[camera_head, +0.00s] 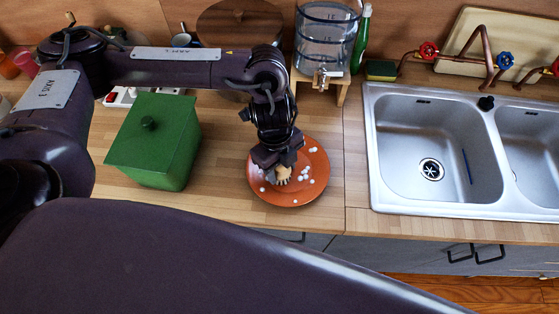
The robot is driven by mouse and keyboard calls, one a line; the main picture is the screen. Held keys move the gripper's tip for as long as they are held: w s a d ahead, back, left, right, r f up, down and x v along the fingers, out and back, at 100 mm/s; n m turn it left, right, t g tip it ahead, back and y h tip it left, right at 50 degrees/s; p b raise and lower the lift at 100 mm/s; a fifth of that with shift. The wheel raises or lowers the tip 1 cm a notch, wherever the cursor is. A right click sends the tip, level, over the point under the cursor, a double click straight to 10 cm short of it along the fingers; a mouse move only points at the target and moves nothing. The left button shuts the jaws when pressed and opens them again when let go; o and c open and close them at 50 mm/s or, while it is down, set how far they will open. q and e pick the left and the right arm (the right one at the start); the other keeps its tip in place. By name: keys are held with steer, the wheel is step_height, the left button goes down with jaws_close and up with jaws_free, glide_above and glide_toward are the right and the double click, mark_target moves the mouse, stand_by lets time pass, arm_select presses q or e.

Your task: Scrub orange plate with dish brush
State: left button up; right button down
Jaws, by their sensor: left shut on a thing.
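An orange plate (319,166) lies on the wooden counter left of the sink. Several small white blobs are scattered on it. My left gripper (279,168) is over the left half of the plate, pointing down. It is shut on a dish brush (283,175), whose tan head shows just under the fingers, at or very near the plate's surface. I cannot tell for sure whether the bristles touch. The brush's handle is mostly hidden by the gripper. My right gripper is not in view.
A green lidded box (155,140) stands left of the plate. A water dispenser (325,40) on a wooden stand, a green bottle (362,40) and a sponge (380,70) are behind. A metal double sink (375,150) is at right. Bare counter lies between plate and sink.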

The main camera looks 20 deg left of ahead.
arm_select(q)
steer(key=shift+s+d+f, duration=0.1)
steer(key=shift+s+d, duration=0.05)
steer(key=shift+d, duration=0.8)
steer(key=shift+w+d, duration=0.65)
steer(key=shift+d, duration=0.15)
steer(key=shift+a, duration=0.1)
steer(key=shift+w+a+r+p, duration=0.25)
steer(key=shift+w+a+r, duration=0.1)
steer(key=shift+a, duration=0.25)
steer(key=shift+w+a+r+p, duration=0.2)
steer(key=shift+w+a+r, duration=0.15)
steer(key=shift+a, duration=0.2)
step_height(320, 180, up, 7)
steer(key=p, duration=0.6)
